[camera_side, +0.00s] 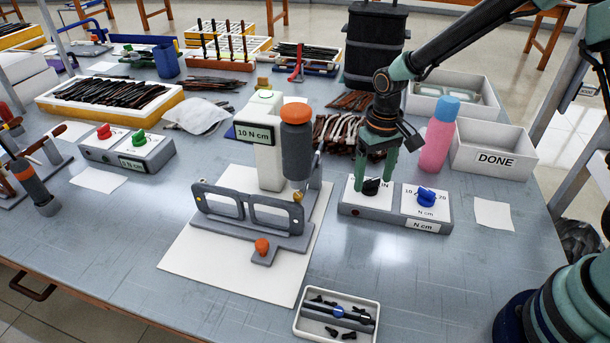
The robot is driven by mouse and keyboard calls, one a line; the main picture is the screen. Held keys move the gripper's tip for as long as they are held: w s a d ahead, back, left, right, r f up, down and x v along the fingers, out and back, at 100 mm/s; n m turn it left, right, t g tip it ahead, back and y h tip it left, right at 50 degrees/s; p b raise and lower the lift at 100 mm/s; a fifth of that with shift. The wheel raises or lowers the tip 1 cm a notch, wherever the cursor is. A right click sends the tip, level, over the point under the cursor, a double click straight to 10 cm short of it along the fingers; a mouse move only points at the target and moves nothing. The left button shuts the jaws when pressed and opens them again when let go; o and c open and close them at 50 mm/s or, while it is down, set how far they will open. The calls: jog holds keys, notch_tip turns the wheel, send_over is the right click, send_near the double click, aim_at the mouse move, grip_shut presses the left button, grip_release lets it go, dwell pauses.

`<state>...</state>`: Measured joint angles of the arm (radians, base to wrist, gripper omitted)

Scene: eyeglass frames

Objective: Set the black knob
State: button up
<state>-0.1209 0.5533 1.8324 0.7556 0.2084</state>
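The black knob (371,187) sits on the left white dial plate of a grey control box (385,215), right of the middle of the table. A blue knob (426,196) sits on the box's right plate, above an "N cm" label. My gripper (374,179) points down over the black knob, with one green finger on each side of it. The fingers are apart at the knob's height. I cannot tell whether they touch it. The fingers hide part of the left plate's markings.
A grey fixture holding an eyeglass frame (247,210) and an orange-capped driver (297,140) stand left of the box. A pink bottle (437,145) and a white DONE bin (494,160) stand behind right. A small parts tray (301,331) lies in front. The table right of the box holds only white paper.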

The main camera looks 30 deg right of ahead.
grip_shut()
jog(key=shift+n, duration=0.3)
jog(key=n, duration=0.4)
jog(key=shift+w+n, duration=0.15)
jog(key=shift+n, duration=0.15)
jog(key=shift+w+r+n, duration=0.1)
jog(key=shift+n, duration=2.2)
jog(key=shift+o, duration=0.3)
grip_release()
